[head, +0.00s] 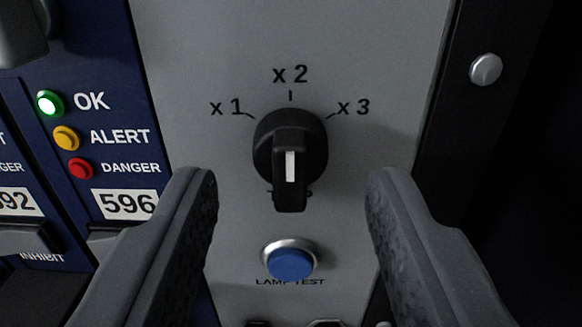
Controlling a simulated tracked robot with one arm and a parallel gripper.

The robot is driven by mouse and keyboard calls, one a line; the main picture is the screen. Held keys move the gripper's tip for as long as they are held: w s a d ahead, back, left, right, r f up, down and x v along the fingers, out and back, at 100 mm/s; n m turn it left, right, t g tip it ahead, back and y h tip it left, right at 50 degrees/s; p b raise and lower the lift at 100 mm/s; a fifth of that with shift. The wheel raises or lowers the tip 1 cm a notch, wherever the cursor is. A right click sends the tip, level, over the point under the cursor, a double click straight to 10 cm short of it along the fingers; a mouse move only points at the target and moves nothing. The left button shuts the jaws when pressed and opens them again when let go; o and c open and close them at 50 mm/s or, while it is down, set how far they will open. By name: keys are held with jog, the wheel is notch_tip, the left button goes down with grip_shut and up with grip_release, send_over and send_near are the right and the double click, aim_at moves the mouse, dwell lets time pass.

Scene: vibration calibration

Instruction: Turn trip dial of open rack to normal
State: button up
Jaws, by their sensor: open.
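A black rotary dial (290,150) with a raised grip bar sits on a light grey panel (370,50) in the middle of the head view. Labels x 1, x 2 and x 3 are printed around its upper side. The grip bar stands upright in the picture, with a white mark on its lower part. A mark or label below the dial is mostly hidden by the bar. My gripper (292,185) is open, with one finger on each side of the dial's lower part. Clear gaps show between the fingers and the dial, and nothing is held.
A blue lamp test button (291,262) sits just below the dial, between the fingers. A blue module (110,60) at left has a lit green OK lamp (49,103), yellow and red lamps, and the number 596. A screw (486,68) sits on the dark frame at right.

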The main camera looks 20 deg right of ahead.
jog(key=shift+w, duration=0.15)
grip_shut()
jog(key=shift+d, duration=0.2)
jog(key=shift+a, duration=0.1)
